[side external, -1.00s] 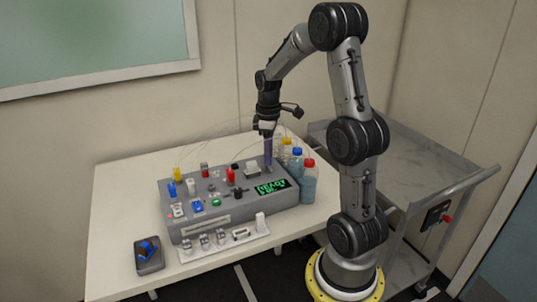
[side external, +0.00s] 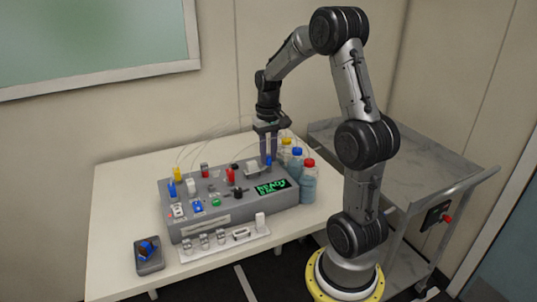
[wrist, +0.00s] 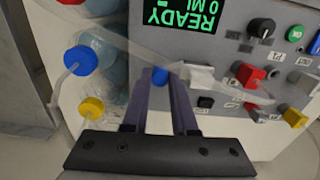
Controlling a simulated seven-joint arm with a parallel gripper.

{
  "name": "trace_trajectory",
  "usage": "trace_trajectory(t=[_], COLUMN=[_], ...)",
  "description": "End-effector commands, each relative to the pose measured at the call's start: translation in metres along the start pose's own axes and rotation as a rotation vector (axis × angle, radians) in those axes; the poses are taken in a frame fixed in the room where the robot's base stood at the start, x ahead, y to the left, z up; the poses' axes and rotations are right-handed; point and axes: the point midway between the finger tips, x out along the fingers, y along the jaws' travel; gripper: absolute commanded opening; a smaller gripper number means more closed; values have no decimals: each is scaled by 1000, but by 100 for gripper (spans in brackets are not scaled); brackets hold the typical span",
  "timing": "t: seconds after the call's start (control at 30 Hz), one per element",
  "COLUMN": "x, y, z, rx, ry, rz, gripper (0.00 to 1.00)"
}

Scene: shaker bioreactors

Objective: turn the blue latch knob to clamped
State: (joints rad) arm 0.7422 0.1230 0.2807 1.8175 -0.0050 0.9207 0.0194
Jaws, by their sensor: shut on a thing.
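The blue latch knob (side external: 268,160) stands at the back right of the grey console, beside a pale block (side external: 252,168). It also shows in the wrist view (wrist: 160,76) between the fingertips, with the pale block (wrist: 201,79) to its right. My gripper (side external: 268,157) points down over the knob, and in the wrist view my gripper (wrist: 161,74) has one finger on each side of it, shut on it. The fingers hide part of the knob, and I cannot read its clamp position.
The grey console (side external: 236,217) carries several coloured knobs and a green "READY" display (side external: 270,187). Capped bottles (side external: 309,184) stand close to the right. Thin clear tubes arch over the console's back. A small dark box (side external: 149,264) with a blue top is at the table's front left.

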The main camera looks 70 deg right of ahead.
Motion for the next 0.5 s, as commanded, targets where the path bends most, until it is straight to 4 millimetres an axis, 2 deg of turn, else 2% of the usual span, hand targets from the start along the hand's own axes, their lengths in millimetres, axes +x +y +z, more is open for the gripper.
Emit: trace_trajectory(t=[0.5], x=[-1], y=[0], z=[0], rx=[399], ry=[-1], rz=[0], gripper=[0])
